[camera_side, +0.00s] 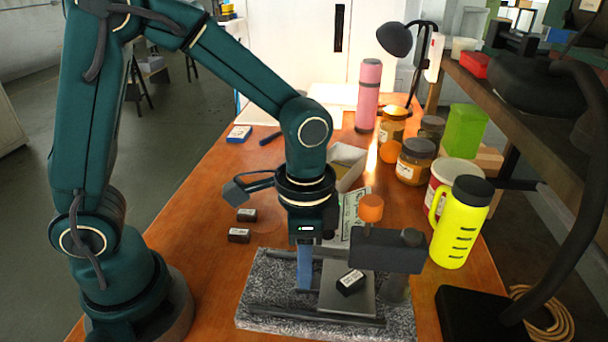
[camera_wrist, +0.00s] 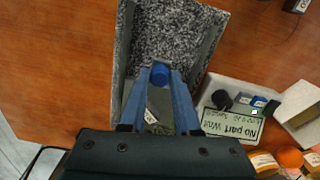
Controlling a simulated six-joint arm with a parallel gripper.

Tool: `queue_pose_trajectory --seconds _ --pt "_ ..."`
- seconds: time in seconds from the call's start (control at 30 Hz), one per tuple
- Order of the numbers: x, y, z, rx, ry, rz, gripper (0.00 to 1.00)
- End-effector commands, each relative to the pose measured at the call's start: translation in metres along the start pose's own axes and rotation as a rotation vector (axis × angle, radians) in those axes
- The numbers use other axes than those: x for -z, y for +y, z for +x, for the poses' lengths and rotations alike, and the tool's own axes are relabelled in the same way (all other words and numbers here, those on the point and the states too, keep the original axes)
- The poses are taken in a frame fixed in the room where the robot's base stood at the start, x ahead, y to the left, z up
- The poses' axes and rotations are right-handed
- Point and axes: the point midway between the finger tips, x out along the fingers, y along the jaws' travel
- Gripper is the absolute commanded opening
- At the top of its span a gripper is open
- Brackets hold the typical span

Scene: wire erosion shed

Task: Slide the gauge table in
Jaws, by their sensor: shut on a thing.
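The gauge table (camera_side: 331,294) is a flat grey metal plate between two dark rails (camera_side: 312,316) on a speckled granite slab (camera_side: 262,285). A small black block with a white label (camera_side: 350,282) lies on the plate. My gripper (camera_side: 304,284) points down at the plate's left side, its blue fingers low over the slab. In the wrist view my gripper (camera_wrist: 160,82) is shut on a round blue knob (camera_wrist: 160,73). The knob is hidden by the fingers in the side view. A dark gauge head with an orange knob (camera_side: 371,207) stands over the plate's right part.
A yellow bottle (camera_side: 461,222), jars (camera_side: 415,161) and a black lamp base (camera_side: 472,314) crowd the right. The table's left is mostly clear.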

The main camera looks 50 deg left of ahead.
Motion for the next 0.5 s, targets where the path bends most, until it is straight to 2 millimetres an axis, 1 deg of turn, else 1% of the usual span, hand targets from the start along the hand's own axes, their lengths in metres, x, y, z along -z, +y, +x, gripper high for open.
queue_pose_trajectory --seconds 0.03,0.13,0.47,0.5 --pt "0.0081 -0.0012 -0.0003 0.008 0.011 0.002 0.00" --pt "0.0138 0.0000 -0.0003 0.009 0.012 0.002 0.00" --pt "0.0165 0.0013 -0.0007 0.005 0.014 -0.001 0.00" --pt "0.0165 0.0015 -0.0007 0.005 0.014 -0.001 0.38"
